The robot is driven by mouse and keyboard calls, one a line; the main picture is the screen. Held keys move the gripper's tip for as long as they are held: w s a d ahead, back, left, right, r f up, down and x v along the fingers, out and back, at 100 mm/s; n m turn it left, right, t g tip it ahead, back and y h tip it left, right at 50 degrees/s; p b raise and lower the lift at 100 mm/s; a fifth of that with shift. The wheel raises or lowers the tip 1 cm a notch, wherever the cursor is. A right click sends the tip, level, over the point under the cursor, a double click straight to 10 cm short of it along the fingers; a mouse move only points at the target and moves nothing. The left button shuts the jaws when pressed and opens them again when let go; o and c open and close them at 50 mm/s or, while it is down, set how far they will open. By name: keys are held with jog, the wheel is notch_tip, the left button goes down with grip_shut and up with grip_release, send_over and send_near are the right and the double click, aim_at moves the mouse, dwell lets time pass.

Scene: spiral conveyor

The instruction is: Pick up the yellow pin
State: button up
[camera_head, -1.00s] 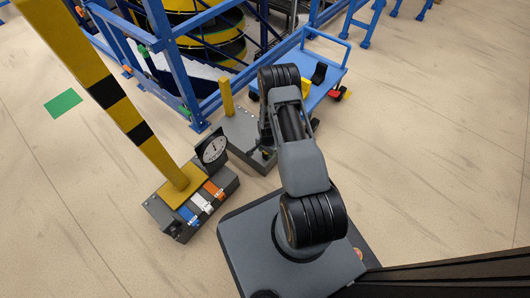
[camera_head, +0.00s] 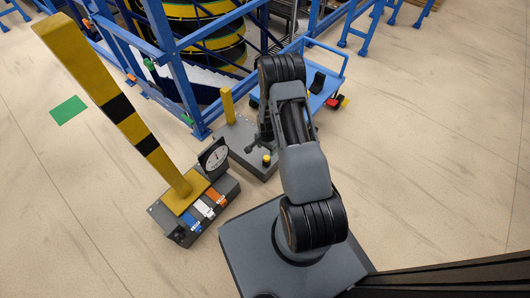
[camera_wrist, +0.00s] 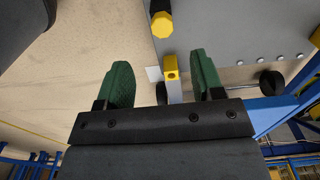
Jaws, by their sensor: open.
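In the wrist view, my gripper (camera_wrist: 162,66) is open, with its two green finger pads apart. A small yellow block-like piece (camera_wrist: 171,68) with a hole in its top and a pale lower part shows between the fingers, apart from both pads. A yellow faceted knob (camera_wrist: 162,23) on a black collar shows just beyond it; the knob also shows in the head view (camera_head: 267,158), on the grey base plate (camera_head: 238,136) beside my arm. I cannot tell for sure which of the two is the yellow pin. In the head view my arm hides most of the gripper.
A yellow post (camera_head: 228,102) stands on the grey plate. A blue cart (camera_head: 322,95) and blue frame lie behind. Floor at right is clear.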

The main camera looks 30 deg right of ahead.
aim_at(267, 158)
notch_tip(267, 158, up, 4)
jog(key=p, duration=0.4)
notch_tip(267, 158, down, 14)
jog(key=b, duration=0.6)
jog(key=c, duration=0.9)
jog(key=o, duration=0.9)
